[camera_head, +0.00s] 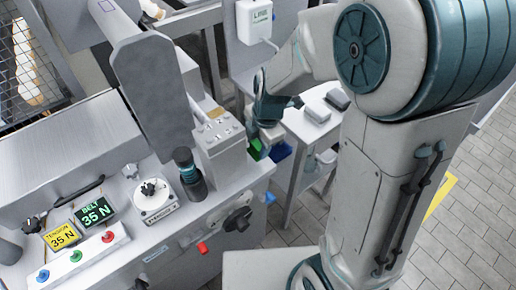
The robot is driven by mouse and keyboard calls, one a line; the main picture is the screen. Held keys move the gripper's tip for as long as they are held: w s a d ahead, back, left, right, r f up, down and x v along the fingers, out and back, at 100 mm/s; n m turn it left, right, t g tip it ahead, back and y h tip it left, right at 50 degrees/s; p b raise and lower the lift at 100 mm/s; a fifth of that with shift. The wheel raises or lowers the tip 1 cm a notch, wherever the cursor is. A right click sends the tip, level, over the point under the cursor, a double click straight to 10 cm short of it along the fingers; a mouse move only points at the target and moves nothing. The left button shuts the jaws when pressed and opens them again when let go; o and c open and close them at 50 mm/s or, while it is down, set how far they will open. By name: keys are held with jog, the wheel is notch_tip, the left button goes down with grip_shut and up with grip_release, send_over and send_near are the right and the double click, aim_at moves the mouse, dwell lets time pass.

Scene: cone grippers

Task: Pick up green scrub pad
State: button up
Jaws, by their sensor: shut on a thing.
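The green scrub pad (255,149) shows as a small dark green patch just below my gripper, beside the right end of the machine. My gripper (266,136) points down there and is shut on the pad. The fingertips are small and partly hidden, so the exact grip is hard to make out. A blue item (281,152) sits just right of the pad; I cannot tell whether they touch.
A grey machine with a control panel (96,247), gauges and knobs fills the left. A raised grey block (218,142) stands close left of my gripper. A side table (306,122) holding grey blocks is to the right. Tiled floor (470,215) is clear at the far right.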

jog(key=w+d+r+b, duration=0.1)
jog(key=w+d+r, duration=0.2)
jog(key=d+r, duration=0.4)
jog(key=d, duration=0.4)
jog(key=shift+w+r, duration=0.3)
jog(key=shift+r, duration=0.1)
jog(key=shift+o, duration=0.9)
jog(key=shift+c, duration=0.6)
